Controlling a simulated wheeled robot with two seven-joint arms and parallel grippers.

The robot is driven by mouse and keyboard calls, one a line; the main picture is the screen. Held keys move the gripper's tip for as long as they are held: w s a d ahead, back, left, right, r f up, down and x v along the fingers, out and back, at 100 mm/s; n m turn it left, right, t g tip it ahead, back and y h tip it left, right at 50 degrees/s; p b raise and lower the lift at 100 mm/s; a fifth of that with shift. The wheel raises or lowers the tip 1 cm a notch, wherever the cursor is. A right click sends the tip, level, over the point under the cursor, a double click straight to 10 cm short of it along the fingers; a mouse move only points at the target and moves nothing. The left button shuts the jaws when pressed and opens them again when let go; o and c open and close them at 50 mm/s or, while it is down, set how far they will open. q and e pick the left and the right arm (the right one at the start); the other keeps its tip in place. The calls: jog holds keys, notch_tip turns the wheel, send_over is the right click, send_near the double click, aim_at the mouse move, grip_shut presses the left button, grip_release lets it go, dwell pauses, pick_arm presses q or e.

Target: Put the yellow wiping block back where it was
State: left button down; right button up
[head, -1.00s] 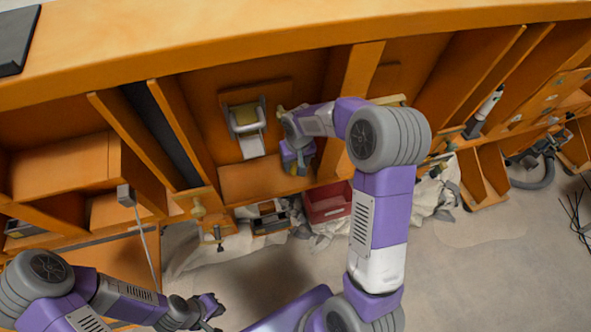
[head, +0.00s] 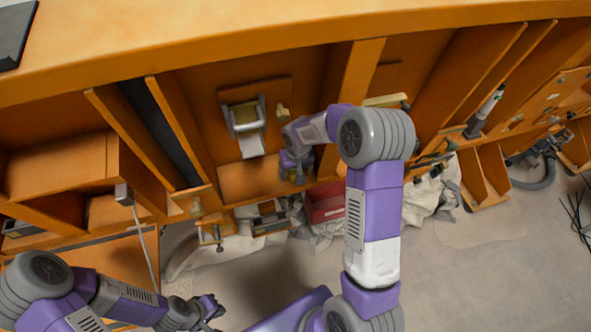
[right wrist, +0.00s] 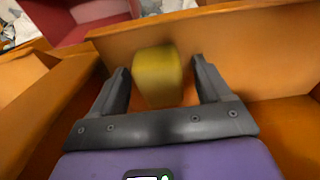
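The yellow wiping block (right wrist: 157,76) shows in the right wrist view, between the two fingers of my right gripper (right wrist: 160,88). Gaps show on both sides of it, and it looks slightly blurred. It stands in front of an orange wooden edge. In the head view my right gripper (head: 294,176) is low over the orange ledge at the front of the middle bay, and it hides the block. My right gripper is open. My left gripper (head: 214,311) is at the lower left over the floor, apart from the bench, and looks open and empty.
A grey handle frame (head: 245,117) with a pale strip below it is at the back of the middle bay, with a tan knob (head: 283,113) to its right. Orange dividers (head: 187,130) flank the bay. A red bin (head: 328,203) sits below the ledge.

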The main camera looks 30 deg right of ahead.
aim_at(296, 172)
jog(key=r, duration=0.5)
jog(key=s+r+p, duration=0.1)
jog(key=r, duration=0.2)
jog(key=shift+a, duration=0.15)
jog(key=shift+f, duration=0.1)
dwell(0.4)
